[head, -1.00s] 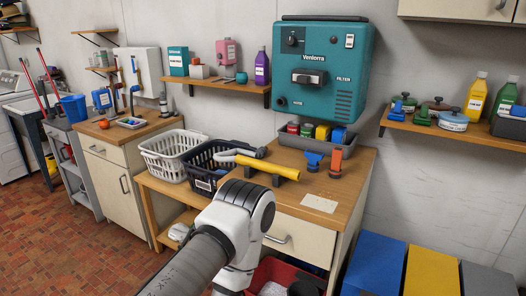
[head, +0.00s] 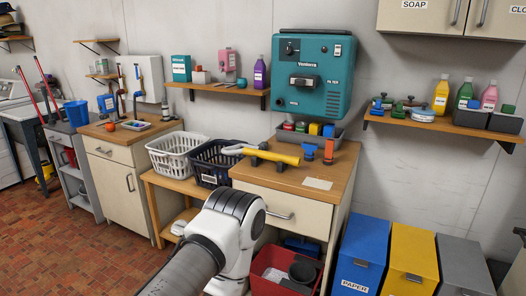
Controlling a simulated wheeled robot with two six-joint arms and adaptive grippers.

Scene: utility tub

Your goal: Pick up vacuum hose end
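The vacuum hose end is a yellow tube (head: 273,154) with a pale grey curved handle at its left end. It lies on dark supports on the wooden counter (head: 330,168), below the teal Veniorra wall unit (head: 313,75). A white and dark grey arm of mine reaches in from the bottom left and ends in view below the counter, apart from the tube. Its gripper is hidden or out of frame.
A blue nozzle (head: 309,152) and an orange one (head: 329,151) stand right of the tube. White (head: 172,155) and dark (head: 208,165) baskets sit to its left. A red bin (head: 272,265) is under the counter. Blue (head: 362,255) and yellow (head: 411,260) bins stand right.

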